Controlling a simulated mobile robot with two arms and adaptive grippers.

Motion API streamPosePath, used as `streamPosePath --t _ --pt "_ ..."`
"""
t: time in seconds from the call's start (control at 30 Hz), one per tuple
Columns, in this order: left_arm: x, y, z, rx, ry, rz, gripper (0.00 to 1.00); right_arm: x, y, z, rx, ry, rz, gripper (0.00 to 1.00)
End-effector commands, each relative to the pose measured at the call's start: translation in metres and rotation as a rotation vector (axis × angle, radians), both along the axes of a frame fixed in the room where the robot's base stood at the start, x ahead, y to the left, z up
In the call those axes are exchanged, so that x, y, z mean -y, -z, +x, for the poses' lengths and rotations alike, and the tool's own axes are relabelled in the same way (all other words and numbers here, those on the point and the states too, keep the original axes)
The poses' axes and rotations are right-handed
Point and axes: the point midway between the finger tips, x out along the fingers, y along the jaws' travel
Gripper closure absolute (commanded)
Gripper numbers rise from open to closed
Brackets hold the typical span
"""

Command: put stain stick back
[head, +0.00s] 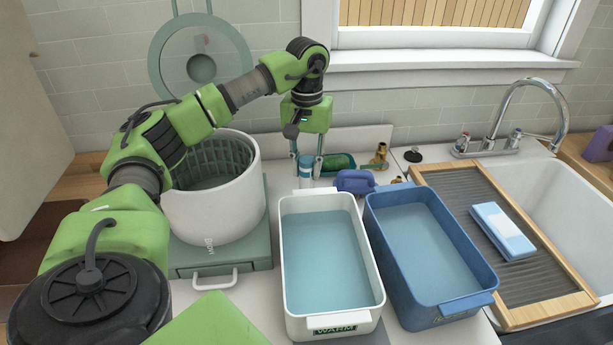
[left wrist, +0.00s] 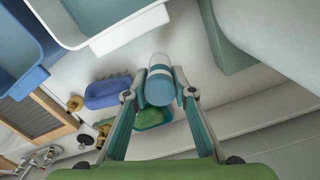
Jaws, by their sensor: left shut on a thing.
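The stain stick (head: 305,172) is a small cylinder with white and blue-teal bands. My left gripper (head: 306,178) points down at the back of the counter, behind the white tub, and its fingers are shut on the stick. In the left wrist view the stick (left wrist: 160,82) sits between the two fingertips of my left gripper (left wrist: 159,92). A teal tray (head: 349,157) with a green bar in it lies just beside the stick. Whether the stick touches the counter or the tray I cannot tell. My right gripper is not in view.
A white tub (head: 289,225) and a blue tub (head: 377,222) hold water in front. A white drum (head: 205,215) stands at left.

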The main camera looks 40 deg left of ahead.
Motion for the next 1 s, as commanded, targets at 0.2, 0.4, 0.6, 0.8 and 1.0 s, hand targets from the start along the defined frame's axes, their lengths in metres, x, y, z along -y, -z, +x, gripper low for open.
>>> streamPosePath --t 0.2,0.4,0.6,0.8,1.0 --pt "0.0 0.03 -0.001 -0.005 0.0 0.002 0.97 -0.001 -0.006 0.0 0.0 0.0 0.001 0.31" --pt "0.0 0.036 -0.001 0.0 0.0 0.001 0.97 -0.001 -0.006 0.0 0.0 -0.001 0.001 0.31" --pt "0.0 0.039 -0.001 -0.002 0.0 0.001 0.97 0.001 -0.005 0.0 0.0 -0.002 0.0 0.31" --pt "0.0 0.039 -0.001 -0.001 0.0 0.0 0.59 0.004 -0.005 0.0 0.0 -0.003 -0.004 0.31" --pt "0.0 0.039 -0.001 -0.001 0.0 0.0 0.59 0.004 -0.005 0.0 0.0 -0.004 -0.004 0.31"
